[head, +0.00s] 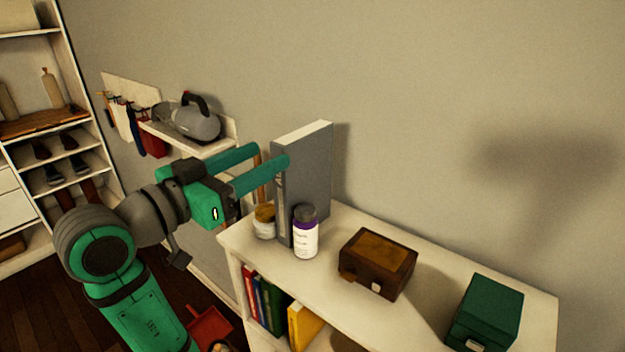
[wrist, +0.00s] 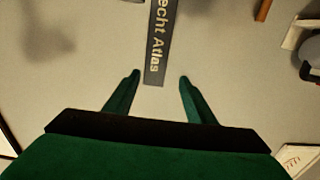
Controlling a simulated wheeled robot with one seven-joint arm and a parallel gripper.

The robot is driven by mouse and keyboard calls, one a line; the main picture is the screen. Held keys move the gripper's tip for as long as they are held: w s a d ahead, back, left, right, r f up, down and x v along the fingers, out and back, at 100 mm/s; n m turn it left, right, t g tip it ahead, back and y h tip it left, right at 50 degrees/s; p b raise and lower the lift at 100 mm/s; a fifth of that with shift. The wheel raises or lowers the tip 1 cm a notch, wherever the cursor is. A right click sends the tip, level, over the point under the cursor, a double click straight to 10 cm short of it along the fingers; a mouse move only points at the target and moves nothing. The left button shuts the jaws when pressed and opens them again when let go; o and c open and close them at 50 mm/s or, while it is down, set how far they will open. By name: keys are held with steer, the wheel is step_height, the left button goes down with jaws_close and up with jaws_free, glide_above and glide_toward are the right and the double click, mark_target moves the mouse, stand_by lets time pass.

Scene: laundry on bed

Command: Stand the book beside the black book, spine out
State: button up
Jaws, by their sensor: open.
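A tall grey book (head: 308,178) stands upright on the white shelf's top, its spine facing left toward my gripper. In the wrist view its dark spine (wrist: 157,45) shows pale letters ending in "Atlas". My gripper (head: 271,156) is open at the upper part of this book. In the wrist view the spine's end lies between the open fingertips (wrist: 160,76); I cannot tell whether they touch it. No black book can be clearly made out; the lower shelf holds red, blue, green and yellow books (head: 268,302), partly hidden.
A purple-labelled bottle (head: 306,236) and a small jar (head: 264,222) stand close by the grey book. A brown box (head: 378,264) and a green box (head: 484,312) sit farther right on the white shelf unit (head: 425,290). A wall ledge holds a grey handheld vacuum (head: 190,122).

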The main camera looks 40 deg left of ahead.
mark_target(272, 152)
steer(key=w, duration=0.4)
steer(key=shift+w, duration=0.15)
steer(key=shift+w+d, duration=0.25)
steer(key=shift+w, duration=0.3)
steer(key=shift+w+d, duration=0.2)
steer(key=shift+w, duration=0.3)
steer(key=w, duration=0.4)
steer(key=shift+w+d+r, duration=0.15)
steer(key=shift+w+d, duration=0.05)
jaws_close()
steer(key=shift+d, duration=0.1)
